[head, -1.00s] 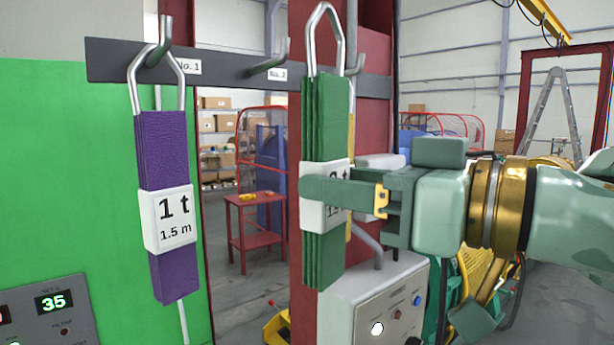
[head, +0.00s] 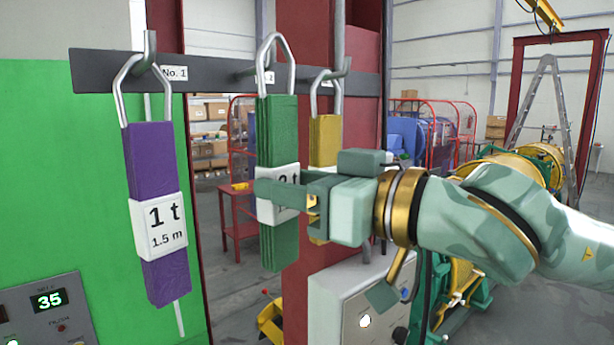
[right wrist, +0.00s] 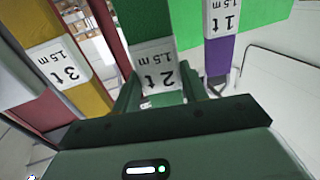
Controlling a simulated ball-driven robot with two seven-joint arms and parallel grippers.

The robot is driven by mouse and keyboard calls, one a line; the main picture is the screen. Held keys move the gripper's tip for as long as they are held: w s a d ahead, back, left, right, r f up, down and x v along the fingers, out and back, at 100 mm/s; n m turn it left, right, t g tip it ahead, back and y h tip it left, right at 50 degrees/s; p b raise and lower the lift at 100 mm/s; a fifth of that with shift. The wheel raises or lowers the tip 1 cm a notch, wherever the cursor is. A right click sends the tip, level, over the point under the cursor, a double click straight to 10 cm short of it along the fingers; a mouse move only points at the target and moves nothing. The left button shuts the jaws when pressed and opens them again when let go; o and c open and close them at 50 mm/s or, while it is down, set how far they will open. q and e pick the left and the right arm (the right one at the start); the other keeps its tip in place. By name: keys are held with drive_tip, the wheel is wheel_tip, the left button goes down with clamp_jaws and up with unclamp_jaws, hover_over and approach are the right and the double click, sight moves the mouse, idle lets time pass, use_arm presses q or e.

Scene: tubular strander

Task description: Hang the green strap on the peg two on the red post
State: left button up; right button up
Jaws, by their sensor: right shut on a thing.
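The green strap (head: 277,130) hangs upright, with a white 2 t label and a metal loop (head: 275,50) at its top. My right gripper (head: 275,192) is shut on it at the label; the strap also shows in the right wrist view (right wrist: 150,25). The loop is in front of the middle peg (head: 246,73), near its label; I cannot tell whether it is around the peg. The dark rail with pegs (head: 205,74) crosses the red post (head: 305,25). My left gripper is not in view.
A purple 1 t strap (head: 152,160) hangs on peg one at the left. A grey control box (head: 350,300) stands below.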

drive_tip(key=shift+w+a+p, duration=0.55)
drive_tip(key=shift+w+p, duration=0.15)
drive_tip(key=shift+w, duration=0.05)
drive_tip(key=shift+w+a+p, duration=0.55)
drive_tip(key=shift+w+p, duration=0.1)
drive_tip(key=shift+w, duration=0.1)
drive_tip(key=shift+w+a+f+b, duration=0.3)
drive_tip(key=shift+f+b, duration=0.2)
drive_tip(key=shift+b, duration=0.45)
drive_tip(key=shift+w+a+f+b, duration=0.2)
drive_tip(key=shift+f+b, duration=0.3)
drive_tip(key=shift+b, duration=0.45)
drive_tip(key=o, duration=1.3)
drive_tip(key=shift+d, duration=0.15)
